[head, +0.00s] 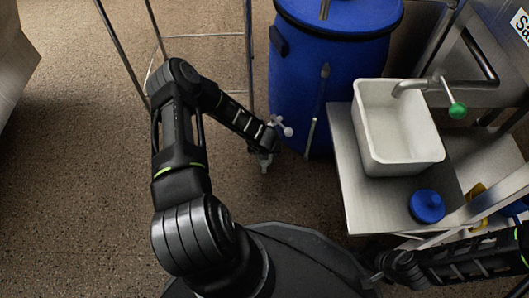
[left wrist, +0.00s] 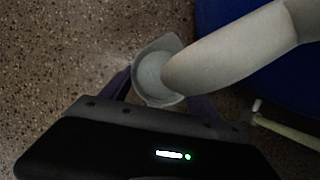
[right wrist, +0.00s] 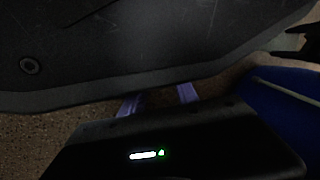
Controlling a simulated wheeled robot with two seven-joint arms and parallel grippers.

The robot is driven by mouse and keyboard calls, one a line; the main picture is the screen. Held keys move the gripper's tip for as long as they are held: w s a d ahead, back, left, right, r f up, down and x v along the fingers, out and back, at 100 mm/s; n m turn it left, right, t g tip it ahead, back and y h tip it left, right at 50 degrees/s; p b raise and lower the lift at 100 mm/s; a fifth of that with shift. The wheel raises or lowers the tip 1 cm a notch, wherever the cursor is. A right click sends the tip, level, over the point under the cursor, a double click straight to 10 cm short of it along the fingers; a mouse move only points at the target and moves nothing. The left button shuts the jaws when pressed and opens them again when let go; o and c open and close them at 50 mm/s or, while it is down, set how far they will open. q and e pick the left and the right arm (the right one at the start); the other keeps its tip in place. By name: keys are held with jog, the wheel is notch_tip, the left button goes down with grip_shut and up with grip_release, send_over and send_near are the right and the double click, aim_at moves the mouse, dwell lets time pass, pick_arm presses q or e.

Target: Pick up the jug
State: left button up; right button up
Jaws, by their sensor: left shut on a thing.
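A pale grey object (left wrist: 235,50), seemingly the jug, has a round cup-like end and a thick curved arm in the left wrist view. It shows small in the head view as a whitish knobbed piece (head: 283,128). My left gripper (left wrist: 160,95) is shut on its round end, with one finger on each side. In the head view the left gripper (head: 264,152) is over the floor beside the blue barrel, and its fingers are hard to make out. My right gripper (right wrist: 160,98) has its fingers apart with nothing between them, close to my dark base. It shows at lower right in the head view (head: 376,277).
A blue barrel (head: 300,85) stands right of my left gripper. A steel counter (head: 365,200) bears a white basin (head: 428,145) and a blue round lid-like thing (head: 427,207). A tap with a green ball (head: 457,110) juts over the basin. A thin metal frame (head: 205,36) stands behind.

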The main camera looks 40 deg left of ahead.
pick_arm(q)
jog(key=s+d+r+p, duration=0.1)
jog(key=s+d+p, duration=0.2)
jog(key=s+d, duration=0.2)
jog(key=s+d+r+p, duration=0.2)
jog(key=s+d+p, duration=0.2)
jog(key=s, duration=0.5)
jog(key=shift+s+d+r, duration=0.25)
jog(key=shift+s+d, duration=0.15)
jog(key=shift+d, duration=0.25)
